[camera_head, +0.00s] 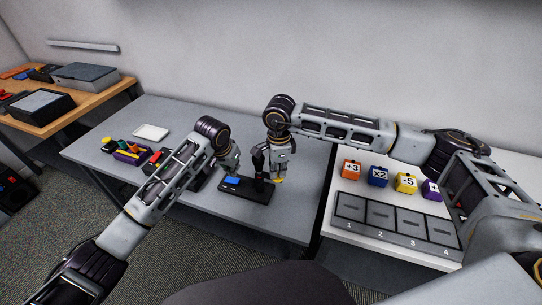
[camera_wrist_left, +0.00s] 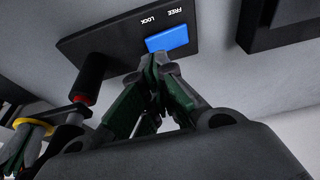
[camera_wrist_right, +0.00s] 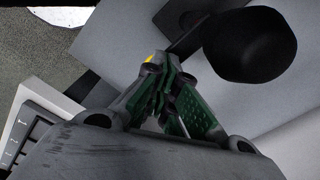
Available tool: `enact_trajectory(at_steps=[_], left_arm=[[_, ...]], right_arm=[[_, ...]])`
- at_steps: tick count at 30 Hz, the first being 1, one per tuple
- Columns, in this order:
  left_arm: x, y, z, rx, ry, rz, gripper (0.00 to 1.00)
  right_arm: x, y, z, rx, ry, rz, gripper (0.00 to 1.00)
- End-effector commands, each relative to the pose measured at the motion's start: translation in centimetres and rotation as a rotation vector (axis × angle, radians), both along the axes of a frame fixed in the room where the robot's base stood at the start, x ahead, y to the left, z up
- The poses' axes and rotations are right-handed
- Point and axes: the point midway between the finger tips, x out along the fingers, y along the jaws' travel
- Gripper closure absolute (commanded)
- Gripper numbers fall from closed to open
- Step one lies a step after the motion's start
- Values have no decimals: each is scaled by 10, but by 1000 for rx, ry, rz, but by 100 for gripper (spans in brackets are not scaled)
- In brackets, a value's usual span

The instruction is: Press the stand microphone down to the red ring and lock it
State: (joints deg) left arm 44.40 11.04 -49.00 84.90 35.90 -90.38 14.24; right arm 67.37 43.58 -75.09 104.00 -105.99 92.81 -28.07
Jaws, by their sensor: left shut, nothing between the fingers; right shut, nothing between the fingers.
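The microphone stand (camera_head: 259,162) rises from a dark base plate (camera_head: 243,195) on the grey table. The left wrist view shows its black post (camera_wrist_left: 92,75), the red ring (camera_wrist_left: 82,99) and a dark part close beside the ring; I cannot tell whether they touch. A blue block (camera_head: 232,181) sits on the plate; it also shows in the left wrist view (camera_wrist_left: 168,39) by the words FREE and LOCK. My left gripper (camera_wrist_left: 156,60) is shut at the blue block's edge. My right gripper (camera_wrist_right: 158,66) is shut beside the round black microphone head (camera_wrist_right: 250,45).
A yellow piece (camera_head: 279,181) shows at my right gripper's tips. A white tray (camera_head: 151,132) and coloured items (camera_head: 130,153) lie at the table's left. A white table (camera_head: 335,220) with coloured cubes and numbered slots stands right, across a gap. The grey table's front is clear.

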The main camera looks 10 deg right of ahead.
Motion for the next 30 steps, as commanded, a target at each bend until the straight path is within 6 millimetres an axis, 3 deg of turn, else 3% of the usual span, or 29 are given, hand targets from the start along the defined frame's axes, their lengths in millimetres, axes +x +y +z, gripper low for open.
enact_trajectory(at_steps=[12, 30], left_arm=[[0, 0, -27, 0, 0, 0, 100], [0, 0, -29, 0, -1, -1, 100]], right_arm=[[-1, 0, -1, -1, 2, 0, 100], [-1, 0, -1, -1, 2, 0, 100]])
